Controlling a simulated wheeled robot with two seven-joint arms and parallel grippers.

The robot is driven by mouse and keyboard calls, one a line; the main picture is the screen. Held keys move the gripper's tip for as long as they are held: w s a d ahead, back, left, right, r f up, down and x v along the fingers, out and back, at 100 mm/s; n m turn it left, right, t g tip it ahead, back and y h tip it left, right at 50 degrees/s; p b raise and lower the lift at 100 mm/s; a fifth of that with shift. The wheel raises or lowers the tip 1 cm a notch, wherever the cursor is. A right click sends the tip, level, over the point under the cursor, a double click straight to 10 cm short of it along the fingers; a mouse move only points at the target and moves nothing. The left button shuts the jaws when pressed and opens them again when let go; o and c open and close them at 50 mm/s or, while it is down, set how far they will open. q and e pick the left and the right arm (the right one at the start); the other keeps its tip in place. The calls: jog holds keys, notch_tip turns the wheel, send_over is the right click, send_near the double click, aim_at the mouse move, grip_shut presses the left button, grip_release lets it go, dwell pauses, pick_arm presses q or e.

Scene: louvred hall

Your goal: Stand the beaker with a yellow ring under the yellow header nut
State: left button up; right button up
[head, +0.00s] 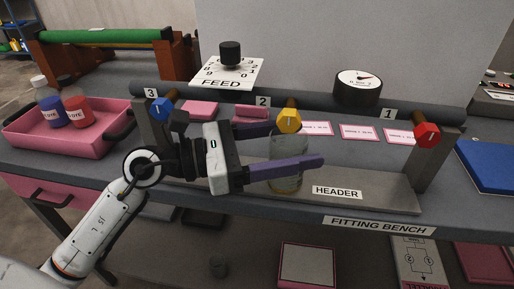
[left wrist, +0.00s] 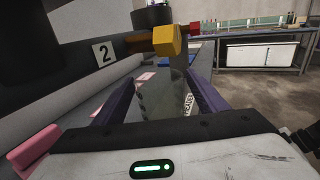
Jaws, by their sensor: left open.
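A clear glass beaker (head: 287,178) stands upright on the grey header base, below the yellow header nut (head: 289,121). My left gripper (head: 298,145) is open, with one purple finger behind the beaker and one in front of it. In the left wrist view the see-through beaker (left wrist: 168,98) is between the two spread fingers of the left gripper (left wrist: 160,82), and the yellow nut (left wrist: 168,40) is above it. I cannot make out the yellow ring; the near finger covers part of the beaker.
The blue nut (head: 160,108) and red nut (head: 427,134) hang at the header's left and right ends. A pink tray (head: 66,148) holds a blue and a red container at left. A FEED plate with a black knob (head: 230,53) and a round gauge (head: 357,88) stand behind.

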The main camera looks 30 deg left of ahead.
pick_arm(q)
jog(key=b+v, duration=0.2)
jog(key=v, duration=0.6)
jog(key=shift+f, duration=0.1)
jog(key=shift+s+a, duration=0.3)
jog(key=shift+a, duration=0.2)
dwell(1.4)
